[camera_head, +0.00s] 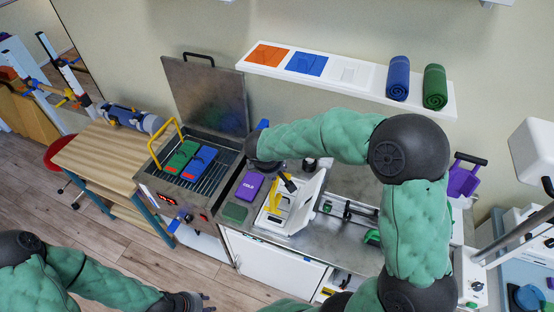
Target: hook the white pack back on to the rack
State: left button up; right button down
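The rack (213,177) is a dark grid of bars in the open metal tank, with a green pack (181,157) and a blue pack (200,161) on it. A white tray-like piece (299,219) lies on the counter right of the tank, with a yellow part (274,197) at its left; I cannot tell whether it holds the white pack. My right gripper (289,186) points down over this white piece, close to the yellow part; its fingers are too small to read. My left gripper (203,302) is at the bottom edge, away from the tank, its fingers partly cut off.
The tank's lid (207,96) stands open, and a yellow handle (165,136) rises at its left. A wall shelf (452,101) holds flat coloured squares and two rolls.

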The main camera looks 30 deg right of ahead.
aim_at(275, 186)
jog(key=shift+d+f+b, duration=0.1)
jog(key=shift+f+b, duration=0.45)
jog(key=shift+f, duration=0.35)
jog(key=shift+f+b, duration=2.75)
jog(key=shift+f, duration=1.6)
jog(key=shift+w+d+r, duration=0.1)
jog(key=shift+w+d, duration=0.1)
jog(key=shift+w, duration=0.05)
jog(key=w+d, duration=0.4)
jog(key=d, duration=0.1)
jog(key=shift+w, duration=0.15)
jog(key=shift+d, duration=0.1)
jog(key=shift+r+p, duration=0.9)
jog(key=shift+r, duration=0.4)
jog(key=shift+w+r, duration=0.1)
jog(key=shift+r, duration=0.45)
